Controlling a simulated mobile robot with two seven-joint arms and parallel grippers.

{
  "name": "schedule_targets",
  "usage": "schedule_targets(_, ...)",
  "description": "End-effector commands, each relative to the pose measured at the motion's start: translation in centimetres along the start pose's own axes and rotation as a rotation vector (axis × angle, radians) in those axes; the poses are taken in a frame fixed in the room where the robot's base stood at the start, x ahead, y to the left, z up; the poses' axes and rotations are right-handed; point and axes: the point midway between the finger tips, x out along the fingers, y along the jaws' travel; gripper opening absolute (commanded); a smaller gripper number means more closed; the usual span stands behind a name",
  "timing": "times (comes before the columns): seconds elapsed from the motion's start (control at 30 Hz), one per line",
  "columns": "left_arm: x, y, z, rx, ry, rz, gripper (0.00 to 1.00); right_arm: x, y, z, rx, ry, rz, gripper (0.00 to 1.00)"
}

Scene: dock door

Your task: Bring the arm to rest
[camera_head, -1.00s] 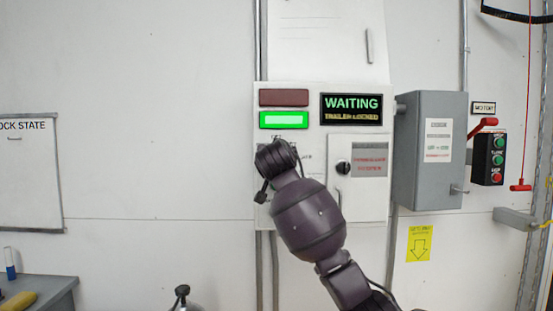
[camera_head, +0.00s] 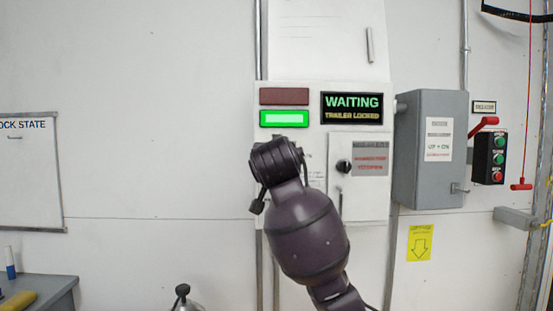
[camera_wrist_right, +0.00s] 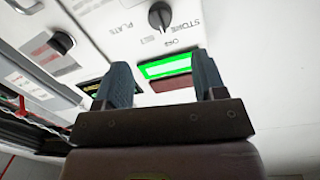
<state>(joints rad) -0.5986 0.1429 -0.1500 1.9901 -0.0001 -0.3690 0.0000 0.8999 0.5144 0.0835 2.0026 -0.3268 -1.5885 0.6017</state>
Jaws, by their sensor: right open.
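My right arm rises from the bottom of the head view in front of the dock control panel (camera_head: 265,205). The panel lies beyond the fingers, showing a lit green lamp (camera_wrist_right: 166,66) and a black rotary knob (camera_wrist_right: 160,16). I cannot tell the exact gap between fingers and panel, but no touch shows. A small dark-topped round part (camera_head: 182,292) shows at the bottom of the head view; I cannot tell whether it is my left gripper.
The display (camera_head: 352,108) reads WAITING, TRAILER LOCKED. Right of the panel are a grey switch box (camera_head: 420,175) with a red lever (camera_head: 483,126) and a push-button station (camera_head: 489,158). A grey bench (camera_head: 50,292) stands lower left. The wall between bench and panel is clear.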

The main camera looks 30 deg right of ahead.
Motion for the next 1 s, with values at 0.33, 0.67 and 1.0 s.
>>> schedule_targets(0.33, -0.3, 0.0, 0.4, -0.001, -0.008, -0.001, 0.0, 0.0, 0.0, 0.0, -0.001, 0.0, 0.001, 0.64)
schedule_targets(0.67, -0.2, 0.0, 0.2, -0.001, -0.004, -0.001, 0.0, -0.1, -0.5, -0.7, -0.058, 0.041, -0.029, 0.64)
schedule_targets(1.0, 0.1, 0.0, -0.1, 0.0, 0.003, 0.0, 0.0, -1.4, -5.5, -3.0, -0.253, 0.301, -0.269, 0.64)
